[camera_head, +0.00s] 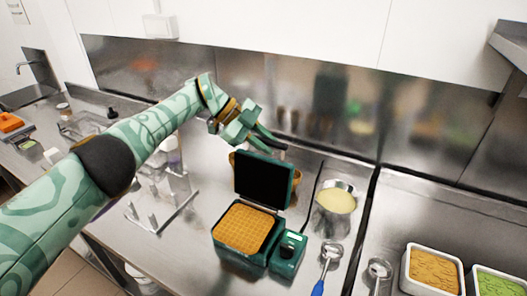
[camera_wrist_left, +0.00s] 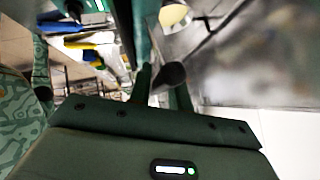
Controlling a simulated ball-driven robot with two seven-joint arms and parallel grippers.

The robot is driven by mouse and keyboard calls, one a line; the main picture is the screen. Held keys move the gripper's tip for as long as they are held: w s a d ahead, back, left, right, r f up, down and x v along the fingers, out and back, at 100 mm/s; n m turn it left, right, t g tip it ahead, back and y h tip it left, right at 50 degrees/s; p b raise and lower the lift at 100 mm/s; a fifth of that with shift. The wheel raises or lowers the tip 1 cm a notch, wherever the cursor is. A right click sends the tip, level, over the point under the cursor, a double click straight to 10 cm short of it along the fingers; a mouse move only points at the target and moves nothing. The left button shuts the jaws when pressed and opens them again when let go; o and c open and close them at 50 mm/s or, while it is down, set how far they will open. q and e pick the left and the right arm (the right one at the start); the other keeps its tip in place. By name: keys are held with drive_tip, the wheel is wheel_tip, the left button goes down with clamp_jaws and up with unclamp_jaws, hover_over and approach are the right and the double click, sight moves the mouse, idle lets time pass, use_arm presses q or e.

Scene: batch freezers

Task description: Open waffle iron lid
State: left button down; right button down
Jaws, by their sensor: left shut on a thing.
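The teal waffle iron (camera_head: 288,255) stands on the steel counter with its lid (camera_head: 264,180) raised about upright, the dark inner plate facing front. The lower plate holds a golden gridded waffle surface (camera_head: 245,229). My left gripper (camera_head: 272,141) is just above and behind the lid's top edge, its fingers shut on the lid's handle. In the left wrist view, a dark rounded end, which looks like the handle (camera_wrist_left: 172,75), sits between the fingers. The grip itself is too small to see clearly in the head view. My right gripper is not in view.
A bowl of pale batter (camera_head: 337,200) stands right of the iron. A blue-handled ladle (camera_head: 328,256) and another utensil (camera_head: 378,269) lie in front. White tubs (camera_head: 432,270) hold orange and green contents. A metal pronged rack (camera_head: 158,207) stands at left. The steel backsplash (camera_head: 310,95) rises behind.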

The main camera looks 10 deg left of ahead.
use_arm(q)
drive_tip(key=shift+r, duration=0.1)
drive_tip(key=c, duration=1.4)
unclamp_jaws()
drive_tip(key=b+v, duration=0.1)
drive_tip(key=v, duration=1.5)
drive_tip(key=shift+a+r, duration=0.1)
